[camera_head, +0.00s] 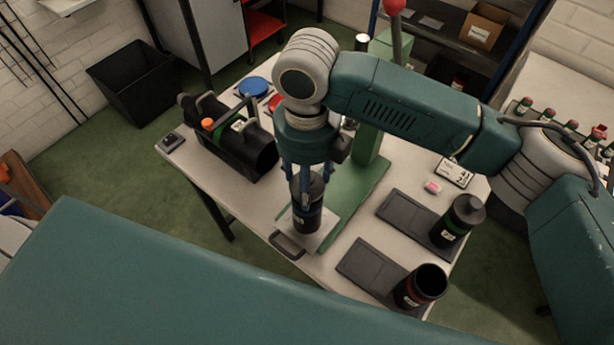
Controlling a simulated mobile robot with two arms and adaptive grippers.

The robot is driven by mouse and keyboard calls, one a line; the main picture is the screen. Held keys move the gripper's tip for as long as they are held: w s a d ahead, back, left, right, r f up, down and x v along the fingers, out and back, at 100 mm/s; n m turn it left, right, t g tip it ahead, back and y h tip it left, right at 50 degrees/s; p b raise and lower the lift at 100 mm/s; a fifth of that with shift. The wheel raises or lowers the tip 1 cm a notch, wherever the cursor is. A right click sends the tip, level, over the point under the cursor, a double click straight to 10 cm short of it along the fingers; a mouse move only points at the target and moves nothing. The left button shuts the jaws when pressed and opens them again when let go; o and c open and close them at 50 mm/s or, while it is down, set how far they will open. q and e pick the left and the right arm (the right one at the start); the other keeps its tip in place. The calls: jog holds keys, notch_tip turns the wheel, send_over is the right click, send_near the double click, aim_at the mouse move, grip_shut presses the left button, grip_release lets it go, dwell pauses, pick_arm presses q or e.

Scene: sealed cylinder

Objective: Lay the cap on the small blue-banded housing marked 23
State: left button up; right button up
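A black housing with a blue band (309,222) stands upright on a pale plate at the foot of a green press-like stand; its white label is too small to read. My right gripper (312,190) comes down from above, with its fingers around the top of this dark cylinder. The fingers overlap the dark top, so I cannot tell a separate cap there or whether they grip. A green-banded housing (460,222) with a closed grey top and a red-banded housing (420,287) with an open top stand at the right. My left gripper is out of view.
The green stand (366,160) rises right behind the housing. A black carrier (235,140), a blue disc (252,87) and a red disc (276,102) are at the left. Dark flat pads (408,215) (368,268) lie at the right, near a pink item (432,187).

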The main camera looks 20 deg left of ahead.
dwell(0.3)
jog(key=o, duration=1.3)
jog(key=shift+o, duration=0.4)
jog(key=o, duration=0.4)
jog(key=shift+r+p, duration=2.45)
jog(key=shift+r, duration=0.1)
